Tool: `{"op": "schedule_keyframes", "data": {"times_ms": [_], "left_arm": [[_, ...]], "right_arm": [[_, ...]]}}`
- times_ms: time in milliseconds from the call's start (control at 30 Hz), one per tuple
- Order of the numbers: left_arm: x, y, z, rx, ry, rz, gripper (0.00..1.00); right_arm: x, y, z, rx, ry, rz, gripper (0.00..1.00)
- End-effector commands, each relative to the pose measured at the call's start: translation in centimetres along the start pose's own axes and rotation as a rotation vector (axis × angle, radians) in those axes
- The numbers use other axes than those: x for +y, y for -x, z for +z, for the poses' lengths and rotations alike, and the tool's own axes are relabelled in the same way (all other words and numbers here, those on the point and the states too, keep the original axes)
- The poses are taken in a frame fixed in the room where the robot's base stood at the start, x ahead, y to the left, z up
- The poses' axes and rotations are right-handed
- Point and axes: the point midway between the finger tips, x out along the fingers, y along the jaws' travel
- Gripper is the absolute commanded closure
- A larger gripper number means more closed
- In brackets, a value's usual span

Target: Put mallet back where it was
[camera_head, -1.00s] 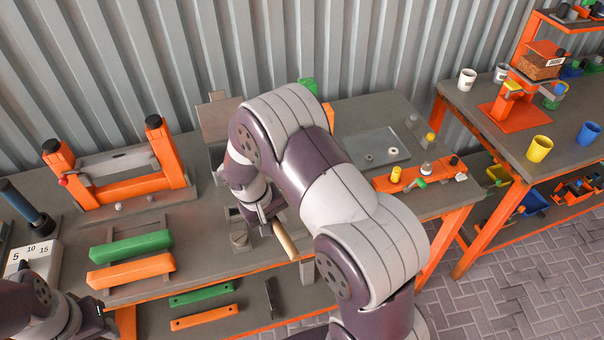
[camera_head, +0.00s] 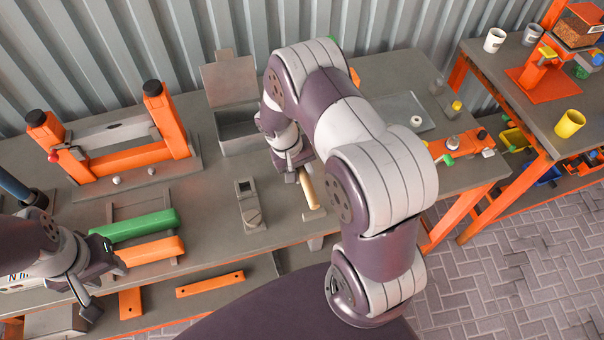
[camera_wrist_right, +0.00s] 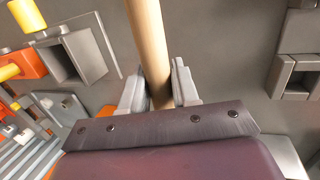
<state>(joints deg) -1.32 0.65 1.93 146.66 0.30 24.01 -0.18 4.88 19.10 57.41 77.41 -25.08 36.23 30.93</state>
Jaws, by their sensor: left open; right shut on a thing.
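The mallet's pale wooden handle (camera_head: 308,189) shows at my right gripper (camera_head: 298,174), above the front part of the workbench (camera_head: 215,255). In the right wrist view the handle (camera_wrist_right: 149,40) runs up between the two fingers of my right gripper (camera_wrist_right: 157,88), which is shut on it. I cannot make out the mallet's head in either view. A small light grey block (camera_head: 314,215) shows at the handle's lower end; I cannot tell whether they touch. My left gripper (camera_head: 104,284) is open and empty at the bench's front left.
A grey open-lidded box (camera_head: 238,136) stands behind my right gripper. A small grey metal fixture (camera_head: 249,205) is left of the handle. An orange frame (camera_head: 172,125), a green bar (camera_head: 135,225) and an orange bar (camera_head: 152,250) occupy the left. A flat tray (camera_head: 398,108) lies behind my right arm.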

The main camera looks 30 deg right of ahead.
Motion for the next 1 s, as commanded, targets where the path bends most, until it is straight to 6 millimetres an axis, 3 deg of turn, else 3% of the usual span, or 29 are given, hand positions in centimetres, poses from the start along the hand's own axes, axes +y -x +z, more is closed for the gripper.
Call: {"op": "schedule_keyframes", "data": {"times_ms": [167, 500, 533, 600, 867, 1000], "left_arm": [[0.0, 0.7, -0.1, 0.000, 0.000, 0.000, 0.57], [0.0, 0.2, 0.0, 0.000, 0.000, 0.000, 0.57], [0.0, 0.3, 0.0, 0.000, 0.000, 0.000, 0.57], [0.0, 0.4, 0.0, 0.000, 0.000, 0.000, 0.57], [0.0, 0.5, -0.1, 0.000, 0.000, 0.000, 0.57], [0.0, 0.3, 0.0, 0.001, 0.000, 0.000, 0.57]], "right_arm": [[-0.7, -2.5, -0.1, -0.002, 0.001, 0.000, 1.00], [-0.9, -3.2, -0.2, 0.000, 0.000, 0.000, 1.00], [-0.8, -3.1, -0.2, -0.001, 0.001, 0.000, 0.64], [-0.8, -3.0, -0.1, -0.002, 0.001, 0.000, 0.45], [-0.8, -2.9, -0.1, -0.001, 0.001, 0.000, 0.45], [-0.8, -1.6, -0.3, 0.002, -0.001, -0.001, 0.45]]}}
